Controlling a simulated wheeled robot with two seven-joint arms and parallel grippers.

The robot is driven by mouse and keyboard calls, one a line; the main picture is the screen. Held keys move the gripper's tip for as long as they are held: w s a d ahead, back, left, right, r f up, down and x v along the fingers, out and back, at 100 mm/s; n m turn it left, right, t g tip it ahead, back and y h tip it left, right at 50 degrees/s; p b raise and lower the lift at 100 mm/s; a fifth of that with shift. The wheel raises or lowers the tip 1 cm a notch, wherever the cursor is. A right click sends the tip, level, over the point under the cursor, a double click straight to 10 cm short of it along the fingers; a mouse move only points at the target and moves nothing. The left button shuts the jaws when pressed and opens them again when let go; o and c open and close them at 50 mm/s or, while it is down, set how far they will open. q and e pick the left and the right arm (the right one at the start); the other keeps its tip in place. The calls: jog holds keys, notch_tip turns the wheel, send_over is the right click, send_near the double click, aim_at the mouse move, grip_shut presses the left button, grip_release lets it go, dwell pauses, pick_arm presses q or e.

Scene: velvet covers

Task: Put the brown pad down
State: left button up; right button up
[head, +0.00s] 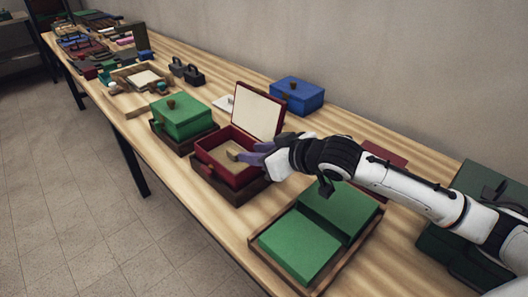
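The open red box (219,174) stands mid-table on a dark wooden base, its cream-lined lid (258,112) raised at the back. My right gripper (250,154) reaches in from the right, its purple fingers over the box opening. A small brown piece (232,155), perhaps the brown pad, shows right at the fingertips. I cannot tell whether the fingers grip it or it lies in the box. The tan inside of the box is partly hidden by the fingers. My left gripper is not in view.
A green box (182,116) stands just left of the red box. A wooden tray with green panels (299,247) lies in front on the right. A blue box (296,95) is behind the lid. Dark green cases (470,215) stand at the right, near my arm.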

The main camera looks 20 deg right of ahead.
jog(key=shift+v, duration=1.85)
